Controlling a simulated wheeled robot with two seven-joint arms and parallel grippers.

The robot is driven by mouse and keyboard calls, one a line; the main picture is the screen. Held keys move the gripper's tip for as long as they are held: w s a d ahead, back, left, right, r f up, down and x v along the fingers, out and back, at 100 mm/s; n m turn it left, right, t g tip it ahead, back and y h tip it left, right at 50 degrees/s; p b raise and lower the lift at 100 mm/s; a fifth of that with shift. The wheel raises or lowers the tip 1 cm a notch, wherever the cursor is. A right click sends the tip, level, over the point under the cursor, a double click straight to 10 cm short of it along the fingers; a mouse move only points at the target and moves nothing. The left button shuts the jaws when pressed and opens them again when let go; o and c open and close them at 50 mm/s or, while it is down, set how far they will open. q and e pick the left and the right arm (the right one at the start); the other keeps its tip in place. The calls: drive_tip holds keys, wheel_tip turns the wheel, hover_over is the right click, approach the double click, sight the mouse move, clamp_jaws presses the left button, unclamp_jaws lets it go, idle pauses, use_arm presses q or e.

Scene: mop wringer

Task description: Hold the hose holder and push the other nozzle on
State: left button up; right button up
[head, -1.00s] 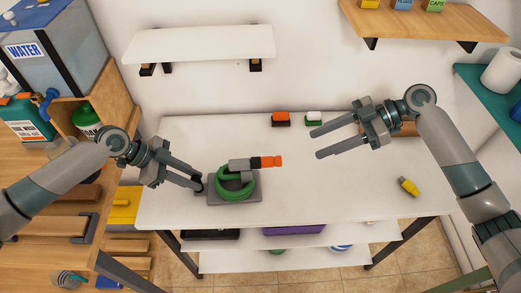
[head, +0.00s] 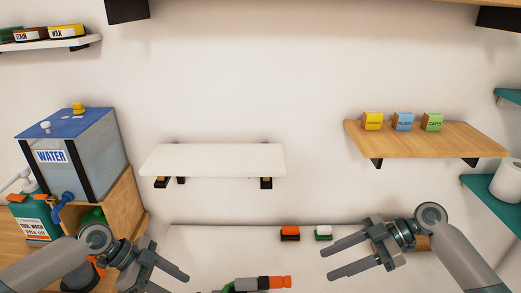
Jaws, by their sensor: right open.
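Only the top of the hose end shows at the bottom edge of the head view, a grey barrel (head: 247,284) with a dark collar and an orange nozzle (head: 281,282) at its right end. The hose holder's base is out of frame below. My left gripper (head: 178,282) is at the bottom left, to the left of the barrel. Its fingertips run toward the lower edge, so its grip is hidden. My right gripper (head: 328,264) is open and empty, pointing left, to the right of the orange nozzle and apart from it. The yellow nozzle is not in view.
An orange-topped piece (head: 290,233) and a white-topped piece (head: 323,232) stand at the table's back edge. A white shelf (head: 215,160) and a wooden shelf (head: 430,140) with small boxes hang on the wall. A water tank (head: 75,155) stands at left.

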use_arm(q)
drive_tip(key=v, duration=0.5)
drive_tip(key=shift+a+r, duration=0.25)
drive_tip(key=shift+r, duration=0.1)
